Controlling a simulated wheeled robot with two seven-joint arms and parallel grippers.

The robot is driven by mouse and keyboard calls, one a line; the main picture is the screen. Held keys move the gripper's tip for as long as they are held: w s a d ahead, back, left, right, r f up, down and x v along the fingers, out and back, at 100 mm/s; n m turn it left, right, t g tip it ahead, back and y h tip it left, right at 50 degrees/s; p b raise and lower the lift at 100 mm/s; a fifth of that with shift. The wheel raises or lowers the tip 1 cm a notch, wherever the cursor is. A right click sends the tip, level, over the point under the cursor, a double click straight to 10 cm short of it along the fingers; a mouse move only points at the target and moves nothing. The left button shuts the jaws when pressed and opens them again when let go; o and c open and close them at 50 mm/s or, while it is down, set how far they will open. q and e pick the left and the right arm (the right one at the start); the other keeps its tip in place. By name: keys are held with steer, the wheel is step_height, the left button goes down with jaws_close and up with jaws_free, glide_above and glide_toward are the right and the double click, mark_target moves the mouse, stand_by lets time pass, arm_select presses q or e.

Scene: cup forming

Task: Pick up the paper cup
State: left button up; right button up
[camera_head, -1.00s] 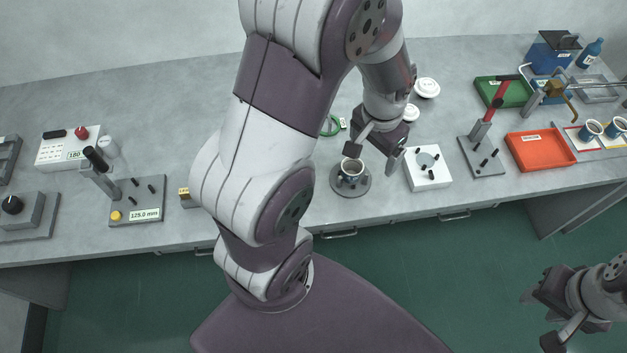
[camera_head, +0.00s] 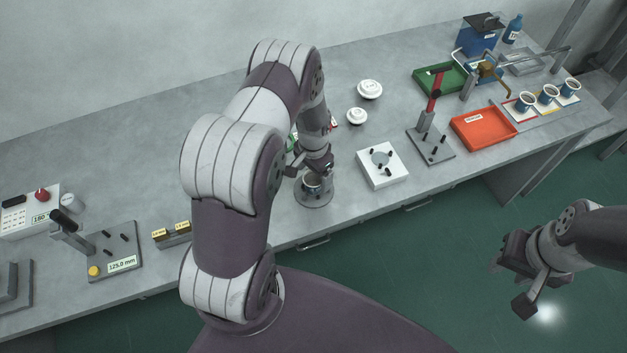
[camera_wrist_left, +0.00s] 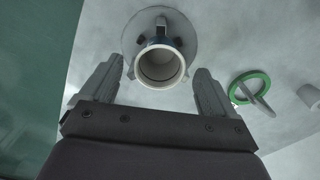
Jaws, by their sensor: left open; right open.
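The paper cup (camera_head: 311,184) stands upright on a round grey base (camera_head: 316,199) near the front edge of the bench. In the left wrist view the cup (camera_wrist_left: 161,66) shows its pale rim and open mouth, with a blue side. My left gripper (camera_head: 310,172) is just above the cup in the head view and partly hides it. In the left wrist view its two fingers (camera_wrist_left: 160,78) are spread apart, one on each side of the cup, with gaps to it. My right gripper (camera_head: 512,284) is open and empty over the floor, away from the bench.
A white block with a hole and pegs (camera_head: 382,163) stands right of the cup. A green ring (camera_wrist_left: 249,88) lies nearby. An orange tray (camera_head: 483,128), a green tray (camera_head: 440,78) and several other cups (camera_head: 548,94) are further right. Two white lids (camera_head: 369,90) lie behind.

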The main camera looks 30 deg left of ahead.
arm_select(q)
steer(key=shift+f, duration=0.2)
steer(key=c, duration=1.4)
steer(key=shift+o, duration=0.2)
steer(key=shift+r, duration=0.1)
